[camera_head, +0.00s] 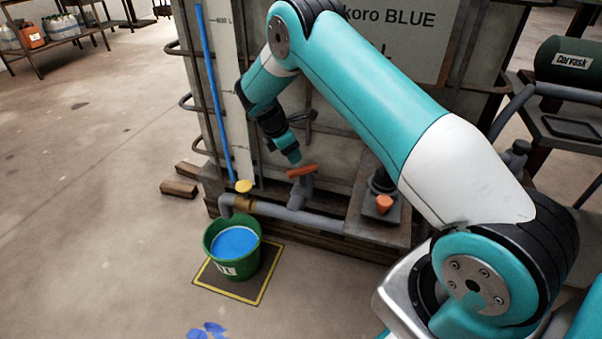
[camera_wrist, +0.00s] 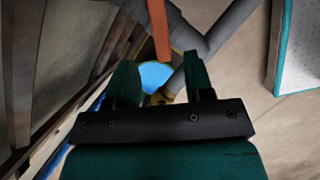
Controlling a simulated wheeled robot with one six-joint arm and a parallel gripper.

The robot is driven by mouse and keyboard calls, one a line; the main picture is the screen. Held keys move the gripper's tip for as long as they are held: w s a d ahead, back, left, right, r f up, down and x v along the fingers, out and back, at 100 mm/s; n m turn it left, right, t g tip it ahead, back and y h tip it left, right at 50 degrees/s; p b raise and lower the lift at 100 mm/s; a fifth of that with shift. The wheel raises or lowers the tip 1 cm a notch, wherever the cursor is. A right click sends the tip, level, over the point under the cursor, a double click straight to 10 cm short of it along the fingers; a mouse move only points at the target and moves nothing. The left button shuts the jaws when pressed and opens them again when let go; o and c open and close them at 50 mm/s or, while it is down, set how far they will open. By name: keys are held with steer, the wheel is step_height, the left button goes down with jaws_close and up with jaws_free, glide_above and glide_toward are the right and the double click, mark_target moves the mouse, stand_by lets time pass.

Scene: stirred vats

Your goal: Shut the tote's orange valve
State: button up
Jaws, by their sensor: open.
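The tote (camera_head: 345,120) is a large pale container in a metal cage on a pallet. Its orange valve handle (camera_head: 302,170) lies roughly crosswise on top of a grey pipe fitting low on the tote's front. In the wrist view the orange handle (camera_wrist: 159,28) runs upright in the picture, just past the fingertips and in line with the gap between them. My gripper (camera_head: 291,156) is just above and left of the handle in the head view. Its two fingers are apart and empty in the wrist view (camera_wrist: 163,72). I cannot tell whether they touch the handle.
A second orange part (camera_head: 384,203) is to the right. Blue splashes (camera_head: 207,330) mark the floor. Open floor lies left.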

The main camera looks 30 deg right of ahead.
mark_target(300, 169)
steer(key=b+x, duration=0.1)
steer(key=x, duration=0.7)
steer(key=shift+d+f+b, duration=0.1)
steer(key=shift+f+b, duration=0.25)
steer(key=shift+f, duration=0.05)
jaws_close()
